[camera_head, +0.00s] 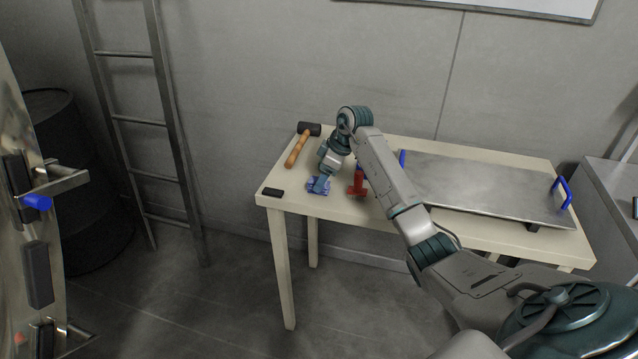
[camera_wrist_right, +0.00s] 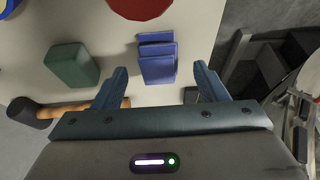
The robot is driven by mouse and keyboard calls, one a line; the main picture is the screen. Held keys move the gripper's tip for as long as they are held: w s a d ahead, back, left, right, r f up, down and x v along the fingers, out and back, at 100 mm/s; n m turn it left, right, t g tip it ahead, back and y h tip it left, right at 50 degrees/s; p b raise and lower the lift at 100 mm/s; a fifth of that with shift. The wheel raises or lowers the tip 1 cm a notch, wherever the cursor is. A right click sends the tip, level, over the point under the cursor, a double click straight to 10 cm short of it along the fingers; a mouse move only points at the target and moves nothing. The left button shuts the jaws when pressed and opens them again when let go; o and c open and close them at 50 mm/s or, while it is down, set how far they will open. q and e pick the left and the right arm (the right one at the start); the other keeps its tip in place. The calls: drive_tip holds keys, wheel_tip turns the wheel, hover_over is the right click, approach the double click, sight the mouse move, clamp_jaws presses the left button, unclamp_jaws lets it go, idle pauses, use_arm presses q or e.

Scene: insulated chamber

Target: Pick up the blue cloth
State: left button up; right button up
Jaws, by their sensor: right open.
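The blue cloth (camera_head: 318,186) lies folded on the left part of the wooden table, under my right gripper in the head view. In the right wrist view the blue cloth (camera_wrist_right: 158,58) lies ahead of the jaws, roughly centred between them. My right gripper (camera_head: 321,186) is open, and its two fingers (camera_wrist_right: 158,80) are apart with nothing between the tips that I can see held. I cannot tell from the pictures whether the fingertips touch the table. My left gripper is in neither view.
A hammer (camera_head: 300,143) lies behind and left of the cloth. A red object (camera_head: 357,183) stands close to its right. A small black block (camera_head: 272,192) is near the table's left edge. A metal plate (camera_head: 490,187) with blue handles covers the right side. A green block (camera_wrist_right: 72,67) shows in the wrist view.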

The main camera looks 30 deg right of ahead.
drive_tip(key=shift+x, duration=1.15)
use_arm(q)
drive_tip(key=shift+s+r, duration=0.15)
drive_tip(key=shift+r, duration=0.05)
use_arm(e)
drive_tip(key=c, duration=1.1)
drive_tip(key=shift+o, duration=0.2)
drive_tip(key=shift+r, duration=0.15)
